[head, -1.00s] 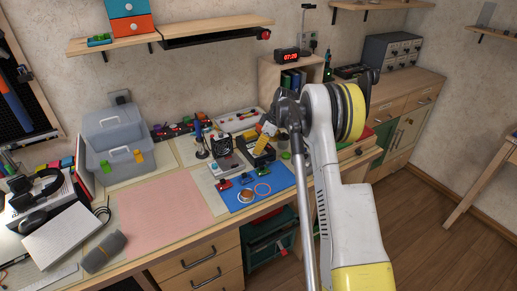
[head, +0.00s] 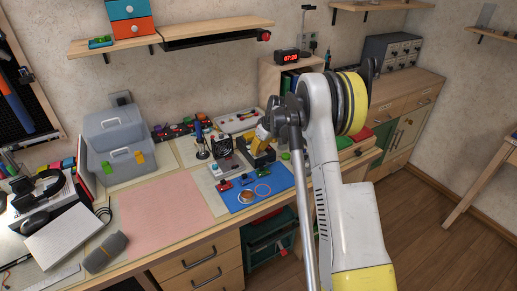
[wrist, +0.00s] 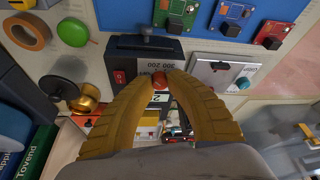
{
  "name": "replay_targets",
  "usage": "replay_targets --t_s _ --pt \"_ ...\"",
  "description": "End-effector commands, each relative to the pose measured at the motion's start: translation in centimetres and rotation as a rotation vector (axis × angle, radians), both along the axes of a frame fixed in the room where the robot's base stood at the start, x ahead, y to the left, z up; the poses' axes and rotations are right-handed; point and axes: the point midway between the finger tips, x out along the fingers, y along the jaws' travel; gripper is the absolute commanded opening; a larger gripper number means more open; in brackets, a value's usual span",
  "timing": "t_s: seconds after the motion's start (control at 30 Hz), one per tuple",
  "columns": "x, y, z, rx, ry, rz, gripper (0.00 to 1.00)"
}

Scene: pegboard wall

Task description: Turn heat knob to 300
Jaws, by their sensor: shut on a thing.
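A dark soldering-station box (wrist: 143,52) with a red switch and a white scale showing "300" and "200" fills the upper middle of the wrist view. Its small red-orange heat knob (wrist: 160,79) sits between my yellow fingertips. My gripper (wrist: 160,86) is shut on the knob, one finger on each side. The knob's pointer cannot be made out, and the fingers hide part of the dial. In the head view the dark box (head: 262,157) stands at the bench's right part, with my yellow gripper (head: 263,135) over it and partly hidden by my arm.
A silver device (wrist: 217,70) with a red button stands close beside the box. A blue mat (head: 240,197) with small circuit boards lies in front. A brass-coloured holder (wrist: 88,98), green disc and orange tape roll are near my left finger. A pink mat (head: 165,208) is clear.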

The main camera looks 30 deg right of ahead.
Motion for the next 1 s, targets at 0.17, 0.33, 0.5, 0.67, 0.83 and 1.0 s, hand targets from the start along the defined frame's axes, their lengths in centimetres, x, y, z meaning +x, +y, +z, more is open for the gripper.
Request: replay_targets --t_s 0.17,0.33,0.5,0.67,0.83,1.0 --pt "-0.06 0.22 -0.01 -0.001 0.002 -0.164 0.00" --pt "-0.06 0.33 0.00 -0.001 0.002 -0.325 0.00" --pt "-0.05 0.36 -0.01 -0.002 0.001 -0.487 0.00" --pt "-0.03 0.41 -0.02 -0.002 0.002 -0.638 0.00" --pt "0.04 0.51 -0.04 -0.001 0.002 -0.798 0.00" --pt "0.06 0.57 -0.07 -0.002 0.002 -0.947 0.00"
